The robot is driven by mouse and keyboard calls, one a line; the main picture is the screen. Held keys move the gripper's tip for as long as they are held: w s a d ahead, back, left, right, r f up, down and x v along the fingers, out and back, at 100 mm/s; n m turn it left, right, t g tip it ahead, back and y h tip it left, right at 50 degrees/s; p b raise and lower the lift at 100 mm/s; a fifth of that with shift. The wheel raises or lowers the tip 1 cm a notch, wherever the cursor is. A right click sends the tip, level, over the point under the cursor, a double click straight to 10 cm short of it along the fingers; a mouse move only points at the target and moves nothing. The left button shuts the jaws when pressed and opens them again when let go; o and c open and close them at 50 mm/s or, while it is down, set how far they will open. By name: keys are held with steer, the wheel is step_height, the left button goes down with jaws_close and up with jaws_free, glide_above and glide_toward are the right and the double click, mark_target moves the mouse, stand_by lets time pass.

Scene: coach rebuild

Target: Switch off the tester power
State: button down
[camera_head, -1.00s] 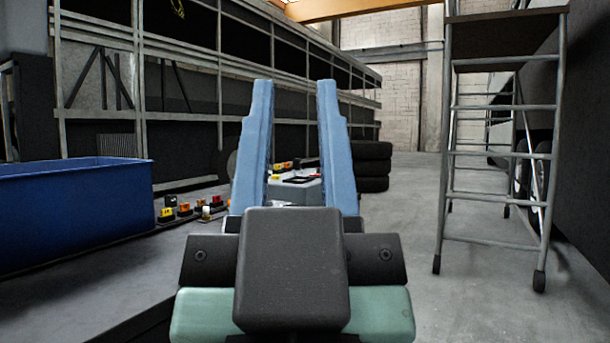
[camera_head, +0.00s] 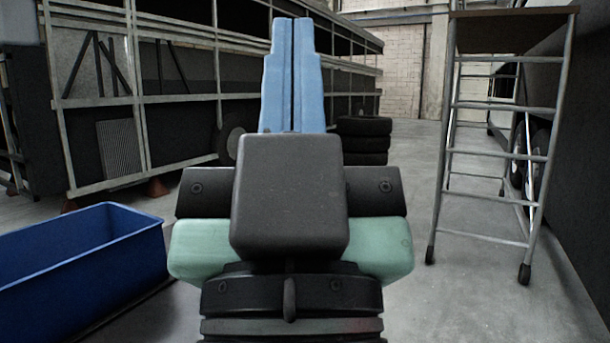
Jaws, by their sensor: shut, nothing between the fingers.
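My gripper (camera_head: 292,24) is in the centre of the picture, its two blue fingers pressed together and pointing up and away, with nothing between them. The tester and its power switch are not visible in this view. They may be hidden behind my gripper or be out of the picture.
A blue bin (camera_head: 120,263) stands at the lower left. A metal step ladder (camera_head: 543,160) stands at the right, beside a dark vehicle. Stacked tyres (camera_head: 364,140) and a coach frame (camera_head: 220,85) stand behind. Grey floor between tyres and ladder is clear.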

step_height(320, 180, up, 17)
steer(key=p, duration=1.4)
steer(key=shift+r+p, duration=0.15)
steer(key=shift+p, duration=0.2)
